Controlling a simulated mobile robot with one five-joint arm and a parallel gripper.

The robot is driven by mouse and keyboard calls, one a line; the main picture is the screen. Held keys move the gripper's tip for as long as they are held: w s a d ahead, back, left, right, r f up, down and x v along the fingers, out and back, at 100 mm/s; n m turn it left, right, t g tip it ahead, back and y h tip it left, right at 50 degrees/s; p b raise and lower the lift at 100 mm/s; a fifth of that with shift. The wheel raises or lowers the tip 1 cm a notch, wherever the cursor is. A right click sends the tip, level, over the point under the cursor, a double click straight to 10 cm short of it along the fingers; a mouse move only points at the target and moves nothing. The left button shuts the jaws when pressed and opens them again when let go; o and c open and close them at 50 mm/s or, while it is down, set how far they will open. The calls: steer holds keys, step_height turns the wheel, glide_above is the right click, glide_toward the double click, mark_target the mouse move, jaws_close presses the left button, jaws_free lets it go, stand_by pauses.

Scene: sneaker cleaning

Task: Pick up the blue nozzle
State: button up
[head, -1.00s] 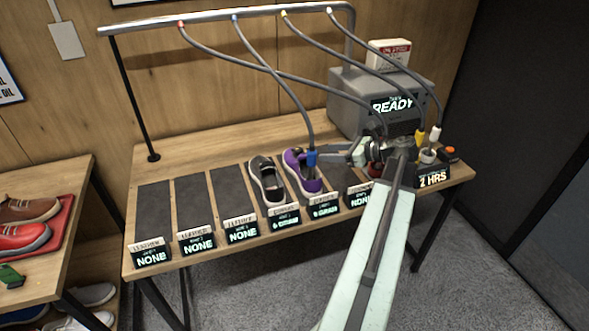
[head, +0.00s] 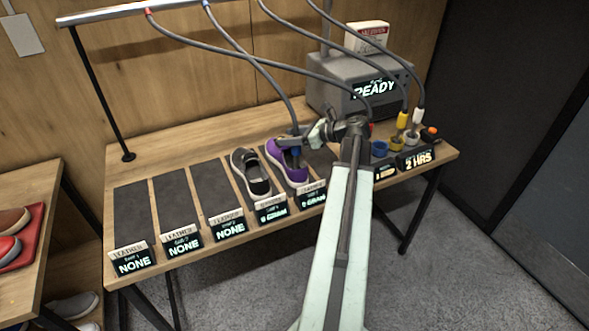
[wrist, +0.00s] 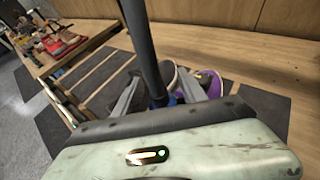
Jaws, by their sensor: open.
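The blue nozzle (head: 294,156) hangs on a grey hose and stands in the opening of the purple shoe (head: 279,166). My gripper (head: 291,140) reaches in from the right at the nozzle's upper part, above the shoe, and hides some of it. In the wrist view, my gripper (wrist: 157,96) is open, with one finger on each side of the dark hose. A bit of the blue nozzle (wrist: 179,97) shows low between the fingers, with the purple shoe (wrist: 210,83) just to the right. I cannot tell whether a finger touches the nozzle.
A dark grey shoe (head: 251,176) stands left of the purple one. Yellow (head: 402,120) and white (head: 418,117) nozzles stand in holders at the right. A blue ring holder (head: 379,148) is empty. A grey machine (head: 335,85) reads READY. Several mats at the left are bare.

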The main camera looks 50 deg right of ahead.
steer(key=shift+w+a+f, duration=0.15)
steer(key=shift+w+f, duration=0.1)
steer(key=shift+w, duration=0.1)
steer(key=shift+r, duration=0.1)
steer(key=shift+c, duration=0.3)
steer(key=shift+s, duration=0.1)
jaws_close()
stand_by(0.7)
